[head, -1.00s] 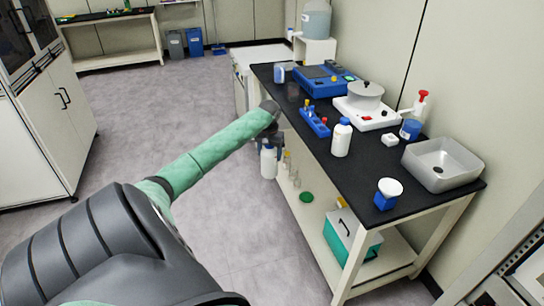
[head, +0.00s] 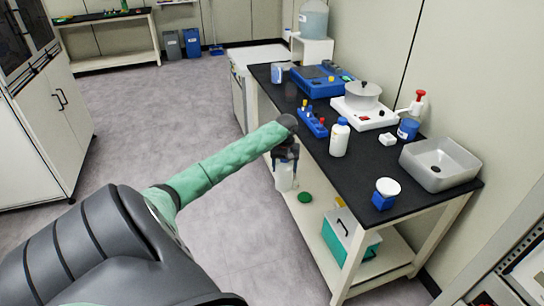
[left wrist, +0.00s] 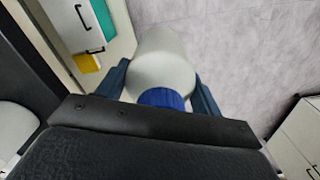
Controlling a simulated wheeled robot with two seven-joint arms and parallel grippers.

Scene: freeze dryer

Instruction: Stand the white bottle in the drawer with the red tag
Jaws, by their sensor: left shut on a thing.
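My left gripper (head: 286,160) points down and is shut on a white bottle (head: 284,178). It holds the bottle in front of the left part of the black-topped bench, below the level of its top. In the left wrist view the bottle (left wrist: 163,58) sits between the two dark fingers (left wrist: 161,82), its blue cap (left wrist: 161,98) towards the camera. A second white bottle with a blue cap (head: 340,139) stands upright on the bench. No drawer with a red tag can be made out. My right gripper is not in view.
The floor (head: 150,120) to the left is clear.

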